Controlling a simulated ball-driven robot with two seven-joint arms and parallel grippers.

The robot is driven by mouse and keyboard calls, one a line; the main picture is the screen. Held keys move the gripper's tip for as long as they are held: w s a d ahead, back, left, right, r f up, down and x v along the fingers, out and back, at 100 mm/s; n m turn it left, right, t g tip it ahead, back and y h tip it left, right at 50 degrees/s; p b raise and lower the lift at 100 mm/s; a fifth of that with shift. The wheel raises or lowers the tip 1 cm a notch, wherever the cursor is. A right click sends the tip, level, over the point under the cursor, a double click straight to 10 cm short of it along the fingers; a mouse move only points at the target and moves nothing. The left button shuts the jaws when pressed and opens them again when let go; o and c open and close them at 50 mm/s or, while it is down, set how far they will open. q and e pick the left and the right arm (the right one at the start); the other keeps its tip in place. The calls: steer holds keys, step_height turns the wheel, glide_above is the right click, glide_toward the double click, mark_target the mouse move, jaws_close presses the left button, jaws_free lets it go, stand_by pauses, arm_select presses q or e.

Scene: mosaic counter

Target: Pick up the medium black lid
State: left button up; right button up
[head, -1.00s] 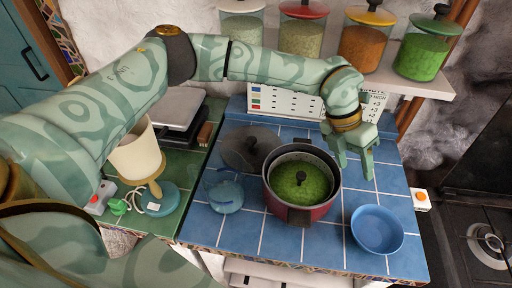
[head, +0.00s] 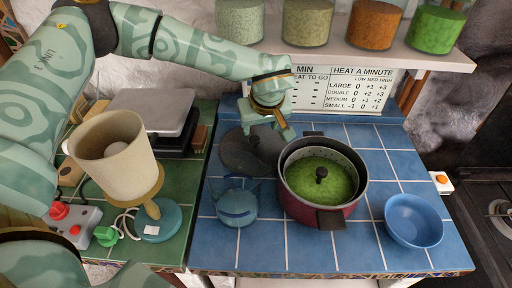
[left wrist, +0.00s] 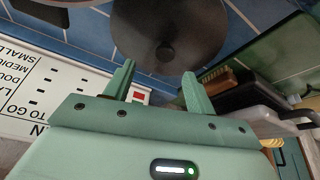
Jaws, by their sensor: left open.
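A dark black lid (head: 236,156) with a knob lies flat on the blue tiles, behind and left of the red pot (head: 300,208). It also shows in the left wrist view (left wrist: 205,35), with its knob near the gap between my fingers. My left gripper (head: 268,130) is open and empty, above the lid's back right edge and apart from it; it also shows in the left wrist view (left wrist: 160,84). The gripper hides part of the lid in the head view. My right gripper is not in view.
The pot holds a green round surface with a black knob (head: 321,173). A blue glass kettle-like vessel (head: 237,206) stands in front of the lid. A blue bowl (head: 413,220) is at right. A heat chart (head: 345,92) stands behind. A scale (head: 160,112) and beige lamp-like cup (head: 112,155) are left.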

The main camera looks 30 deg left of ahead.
mark_target(255, 139)
arm_select(q)
steer(key=b+x, duration=0.1)
steer(key=x, duration=0.4)
steer(key=b+x, duration=0.1)
steer(key=x, duration=0.2)
steer(key=shift+s+a+b, duration=0.25)
steer(key=shift+s+b, duration=0.05)
steer(key=shift+s, duration=0.1)
steer(key=shift+w+f, duration=0.1)
steer(key=c, duration=1.2)
